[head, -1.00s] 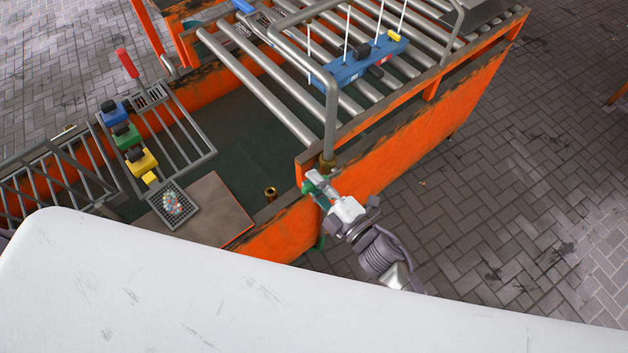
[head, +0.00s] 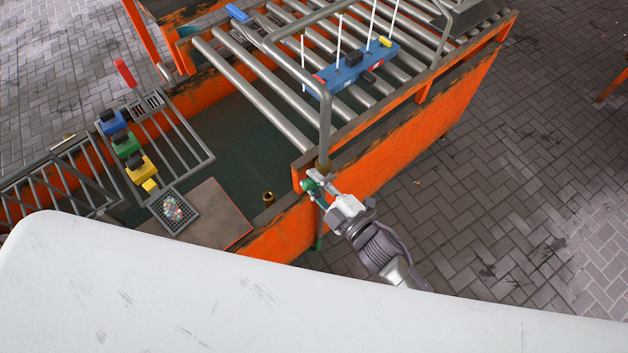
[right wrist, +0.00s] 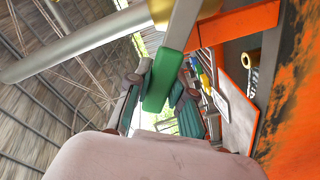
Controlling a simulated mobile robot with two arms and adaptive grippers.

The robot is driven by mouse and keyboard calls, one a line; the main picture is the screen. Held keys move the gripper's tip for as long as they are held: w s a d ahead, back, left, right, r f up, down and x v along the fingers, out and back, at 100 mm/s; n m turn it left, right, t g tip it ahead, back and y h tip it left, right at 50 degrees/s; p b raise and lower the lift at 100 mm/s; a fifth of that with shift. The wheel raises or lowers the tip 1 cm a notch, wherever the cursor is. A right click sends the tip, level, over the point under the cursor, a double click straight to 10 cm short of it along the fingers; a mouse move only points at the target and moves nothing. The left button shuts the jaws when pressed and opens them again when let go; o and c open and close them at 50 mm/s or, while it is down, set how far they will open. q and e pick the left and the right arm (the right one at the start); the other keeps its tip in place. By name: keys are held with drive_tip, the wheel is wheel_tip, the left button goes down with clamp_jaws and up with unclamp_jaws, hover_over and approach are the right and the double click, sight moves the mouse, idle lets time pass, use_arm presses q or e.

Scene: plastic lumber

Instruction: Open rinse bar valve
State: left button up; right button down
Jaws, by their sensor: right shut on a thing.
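The rinse bar is a bent grey pipe (head: 326,120) that rises from a brass fitting (head: 323,166) at the near corner of the orange tank. The valve's green handle (head: 309,186) sits just below this fitting. In the right wrist view the green handle (right wrist: 163,80) hangs from a grey lever, between my two fingers. My right gripper (head: 317,185) is shut on the handle; it also shows in the right wrist view (right wrist: 160,95). The fingers hide part of the handle and the valve body in the head view. My left gripper is not in view.
The orange tank wall (head: 420,140) runs beside my right arm. Rollers (head: 262,88) carry a blue block (head: 358,68) with thin rods. A rack with coloured clamps (head: 127,143) and a mesh basket (head: 172,208) is at left. Paved floor at right is clear.

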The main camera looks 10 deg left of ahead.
drive_tip(key=c, duration=1)
unclamp_jaws()
drive_tip(key=shift+d, duration=0.1)
drive_tip(key=v, duration=1.2)
